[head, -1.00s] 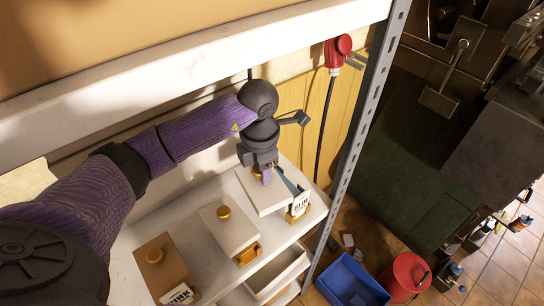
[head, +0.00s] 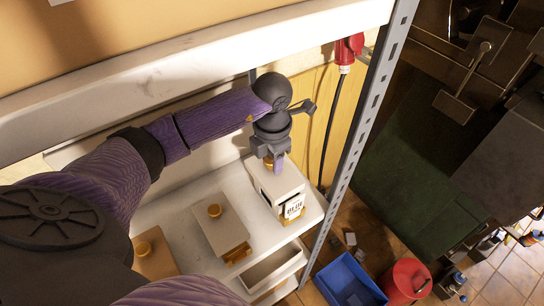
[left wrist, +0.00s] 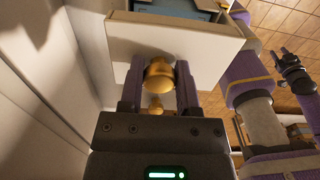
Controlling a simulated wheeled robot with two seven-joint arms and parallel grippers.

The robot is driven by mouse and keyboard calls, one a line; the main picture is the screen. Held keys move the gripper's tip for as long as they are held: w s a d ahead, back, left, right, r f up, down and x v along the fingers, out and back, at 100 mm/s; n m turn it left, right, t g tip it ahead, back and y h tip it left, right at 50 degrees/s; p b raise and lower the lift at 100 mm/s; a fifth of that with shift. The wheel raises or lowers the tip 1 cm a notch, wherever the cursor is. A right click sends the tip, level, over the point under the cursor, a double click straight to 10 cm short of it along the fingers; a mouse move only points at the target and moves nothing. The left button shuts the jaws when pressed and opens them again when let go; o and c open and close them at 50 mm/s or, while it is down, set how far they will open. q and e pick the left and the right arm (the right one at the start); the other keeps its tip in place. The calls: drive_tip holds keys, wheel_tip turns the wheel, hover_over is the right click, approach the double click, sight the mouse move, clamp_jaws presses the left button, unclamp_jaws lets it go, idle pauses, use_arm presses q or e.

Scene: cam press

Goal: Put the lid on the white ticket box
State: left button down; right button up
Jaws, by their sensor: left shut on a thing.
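The white ticket box (head: 292,208) stands at the right end of the shelf, with a "BLUE" label on its front. My left gripper (head: 273,163) is over it, shut on the gold knob of the white lid (head: 289,180). In the left wrist view the knob (left wrist: 158,76) sits between the two fingers and the lid (left wrist: 215,58) spreads below them. I cannot tell whether the lid touches the box. My right gripper (left wrist: 290,68) shows small in the left wrist view; its jaws are unclear.
A second white-lidded box (head: 222,232) with a gold knob and a brown box (head: 153,256) stand left on the shelf (head: 172,217). A metal upright (head: 357,125) and a red plug (head: 347,50) with a cable are close on the right. A beam runs above my arm.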

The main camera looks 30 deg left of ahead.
use_arm(q)
drive_tip(key=shift+w+d, duration=0.1)
drive_tip(key=shift+w, duration=0.2)
drive_tip(key=shift+s, duration=0.1)
drive_tip(key=shift+w+d+f+b, duration=0.1)
drive_tip(key=shift+w+f+b, duration=0.1)
drive_tip(key=shift+b, duration=0.1)
drive_tip(key=shift+f+b, duration=0.6)
drive_tip(key=shift+f, duration=0.15)
drive_tip(key=shift+f, duration=0.15)
drive_tip(key=shift+f, duration=0.2)
idle(0.5)
